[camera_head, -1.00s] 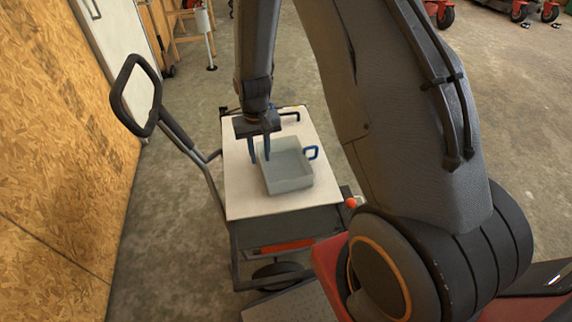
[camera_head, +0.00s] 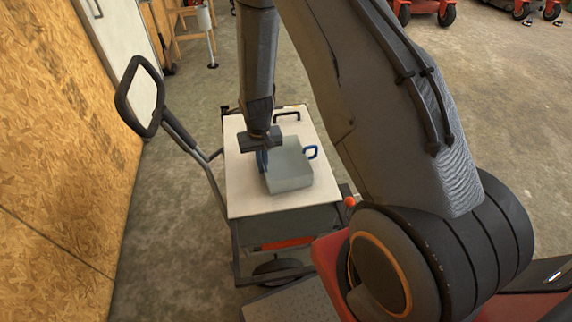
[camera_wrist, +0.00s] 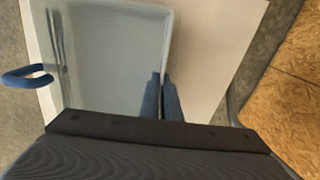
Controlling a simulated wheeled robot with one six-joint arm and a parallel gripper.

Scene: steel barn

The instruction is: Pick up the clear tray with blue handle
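My gripper (camera_head: 262,160) points down at the tray's left wall, opposite the handle. In the wrist view my gripper's blue fingers (camera_wrist: 161,98) are close together, one inside and one outside that wall, and appear shut on it. The tray's near-left part is partly hidden by my gripper.
The white cart top (camera_head: 248,195) has bare room around the tray. A dark handle-shaped piece (camera_head: 288,115) is at its far edge. The cart's push handle (camera_head: 140,95) rises at the left, near a chipboard wall (camera_head: 60,150). Red wheeled equipment (camera_head: 425,10) stands far back.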

